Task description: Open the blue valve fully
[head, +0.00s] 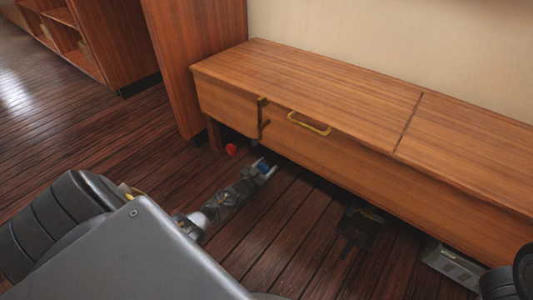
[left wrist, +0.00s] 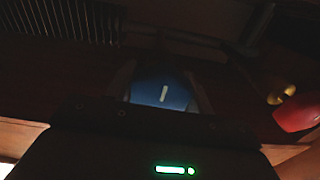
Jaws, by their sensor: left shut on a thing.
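The blue valve (head: 263,166) is low down under the front of the wooden bench. My left gripper (head: 265,169) reaches in from the left, close to the floor, and is shut on the blue valve. In the left wrist view the blue valve handle (left wrist: 160,92) sits between the fingers, with a pale mark running nearly upright on its face. My right gripper is not in view.
A red valve (head: 231,149) is just left of the blue one; it also shows in the left wrist view (left wrist: 298,113). The wooden bench (head: 300,80) overhangs my left gripper. A grey box (head: 452,263) stands under the bench at right. Open floor (head: 255,240) lies in front.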

